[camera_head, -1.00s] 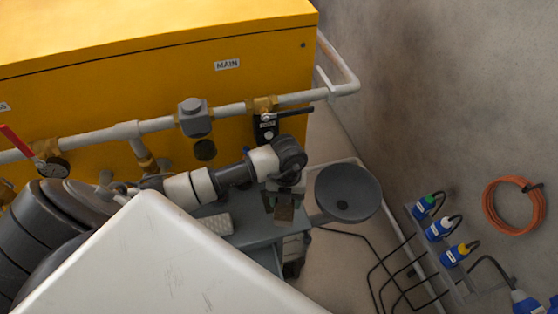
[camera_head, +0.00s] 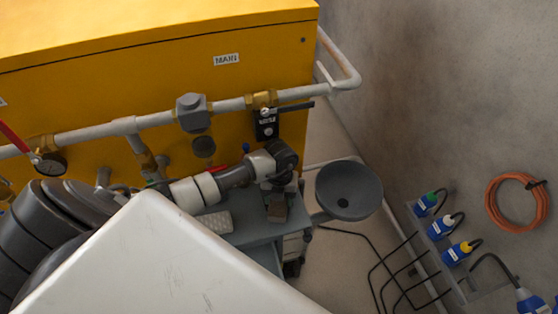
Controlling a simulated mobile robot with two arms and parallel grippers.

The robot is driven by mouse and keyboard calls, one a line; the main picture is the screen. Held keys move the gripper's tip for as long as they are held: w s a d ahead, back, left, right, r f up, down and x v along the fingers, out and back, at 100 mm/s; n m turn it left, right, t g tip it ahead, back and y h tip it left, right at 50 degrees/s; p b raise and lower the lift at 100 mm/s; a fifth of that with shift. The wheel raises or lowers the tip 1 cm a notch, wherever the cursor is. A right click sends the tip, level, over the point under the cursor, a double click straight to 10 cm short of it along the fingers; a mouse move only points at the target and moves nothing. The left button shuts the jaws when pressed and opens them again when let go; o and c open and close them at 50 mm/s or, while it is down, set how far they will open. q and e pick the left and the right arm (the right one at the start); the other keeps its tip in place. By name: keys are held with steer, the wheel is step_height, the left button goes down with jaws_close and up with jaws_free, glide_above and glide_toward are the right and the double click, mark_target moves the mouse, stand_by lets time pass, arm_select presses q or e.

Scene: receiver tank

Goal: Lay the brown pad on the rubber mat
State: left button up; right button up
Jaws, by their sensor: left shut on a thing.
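My left gripper (camera_head: 278,190) reaches in from the left over the far end of a grey cart top and points down. It is shut on the brown pad (camera_head: 277,209), a small dark brown block below its fingers. I cannot tell whether the pad touches the surface under it. A light grey textured piece (camera_head: 215,223) lies on the cart to the left of the pad; I cannot tell whether it is the rubber mat. My right gripper is not in view.
The grey cart top (camera_head: 255,234) is partly hidden by a white panel (camera_head: 160,260) in front. A grey round funnel (camera_head: 348,188) stands right of the gripper. A yellow tank (camera_head: 150,85) with pipes and a black valve (camera_head: 266,122) is behind. Black wire racks (camera_head: 395,270) stand at right.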

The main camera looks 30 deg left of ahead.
arm_select(q)
steer(key=o, duration=1)
steer(key=shift+c, duration=0.2)
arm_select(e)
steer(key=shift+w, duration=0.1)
arm_select(q)
steer(key=shift+r, duration=0.1)
steer(key=r, duration=0.5)
steer(key=r+p, duration=0.1)
steer(key=r, duration=0.1)
steer(key=shift+w+a+r, duration=0.2)
steer(key=shift+w+r, duration=0.05)
steer(key=shift+w, duration=0.15)
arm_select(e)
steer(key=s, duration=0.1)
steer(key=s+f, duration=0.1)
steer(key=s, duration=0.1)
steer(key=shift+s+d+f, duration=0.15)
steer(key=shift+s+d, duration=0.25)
